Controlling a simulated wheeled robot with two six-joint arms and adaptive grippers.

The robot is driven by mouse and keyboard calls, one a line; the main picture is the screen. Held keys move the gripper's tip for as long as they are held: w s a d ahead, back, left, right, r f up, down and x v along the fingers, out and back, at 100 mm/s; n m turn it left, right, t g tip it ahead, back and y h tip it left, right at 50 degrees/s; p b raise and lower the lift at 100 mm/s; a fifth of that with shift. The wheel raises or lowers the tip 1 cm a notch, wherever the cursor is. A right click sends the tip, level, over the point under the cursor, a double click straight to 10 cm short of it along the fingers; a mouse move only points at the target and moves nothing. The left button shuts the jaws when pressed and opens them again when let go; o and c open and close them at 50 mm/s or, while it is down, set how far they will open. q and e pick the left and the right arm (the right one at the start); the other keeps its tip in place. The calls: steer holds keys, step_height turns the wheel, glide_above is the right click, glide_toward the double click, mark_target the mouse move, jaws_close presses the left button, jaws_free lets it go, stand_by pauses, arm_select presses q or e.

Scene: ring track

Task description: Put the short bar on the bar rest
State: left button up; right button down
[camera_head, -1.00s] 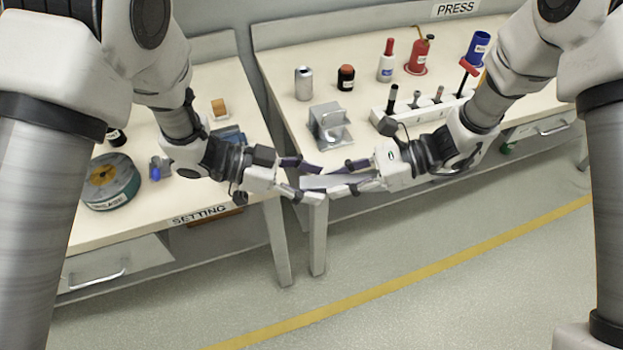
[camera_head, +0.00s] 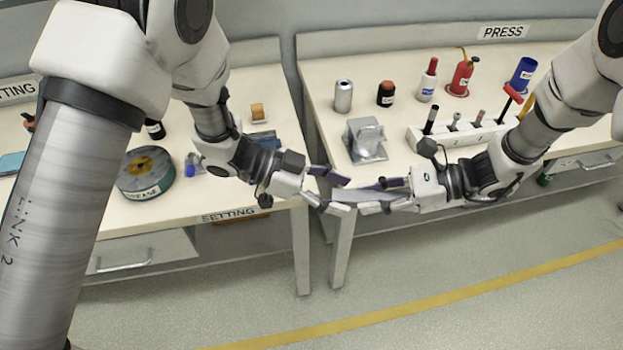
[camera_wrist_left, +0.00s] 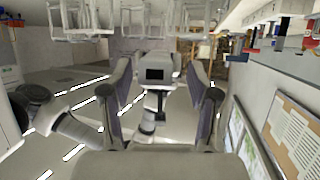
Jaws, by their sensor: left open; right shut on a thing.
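The short bar, a flat-looking grey piece (camera_head: 362,196), is held in my right gripper (camera_head: 377,195), which is shut on it. It is in the air in front of the gap between the two tables. My left gripper (camera_head: 344,196) is open, facing my right gripper, with its fingertips close to the bar's left end; I cannot tell whether they touch it. In the left wrist view the fingers of my left gripper (camera_wrist_left: 163,100) are wide apart, with my right gripper seen beyond them. I cannot surely identify the bar rest; a grey metal block (camera_head: 366,142) stands on the press table.
The press table (camera_head: 322,100) also bears a white rack (camera_head: 418,136) with several tools, a can (camera_head: 343,96) and several bottles. The setting table (camera_head: 232,200) bears a round reel (camera_head: 146,174) and a blue item (camera_head: 264,141). The floor in front is clear.

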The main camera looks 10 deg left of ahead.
arm_select(q)
steer(key=v, duration=1.1)
steer(key=s+a+f+n+t, duration=0.3)
steer(key=f+n+t, duration=0.2)
steer(key=t, duration=0.1)
steer(key=w+d+f+y, duration=0.1)
steer(key=w+d+f, duration=0.3)
steer(key=d, duration=0.6)
steer(key=shift+w+f+g, duration=0.25)
steer(key=shift+g, duration=0.05)
jaws_close()
arm_select(e)
steer(key=w+a+f+n+g, duration=0.2)
steer(key=w+a+f+n+g+h, duration=0.1)
steer(key=w+a+f+n+g, duration=0.1)
steer(key=f, duration=0.1)
steer(key=shift+w+a+f+n+g, duration=0.15)
steer(key=shift+a+n+g, duration=0.15)
steer(key=shift+g, duration=0.1)
steer(key=c, duration=0.8)
jaws_free()
steer(key=shift+o, duration=0.2)
steer(key=shift+d, duration=0.1)
